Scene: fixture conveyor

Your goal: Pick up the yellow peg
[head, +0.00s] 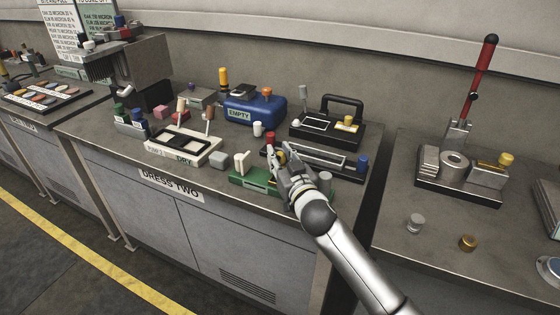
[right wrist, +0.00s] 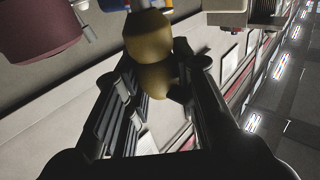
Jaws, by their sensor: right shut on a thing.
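My right gripper (head: 280,163) is over the front right part of the bench marked DRESS TWO, above a green fixture and beside a black rail fixture. In the right wrist view the fingers (right wrist: 160,78) are closed around a yellow peg (right wrist: 148,35) with a broad rounded head. In the head view only a small yellow part of this peg (head: 281,157) shows, by the fingertips. Whether its lower end is clear of the fixture is hidden. My left gripper is in neither view.
A red peg (head: 270,137) stands close beside the gripper, and a blue peg (head: 362,162) stands to its right. Behind are a blue EMPTY case (head: 240,113) and a black handled box (head: 318,132). A white tray (head: 209,154) lies left. The right table has free room.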

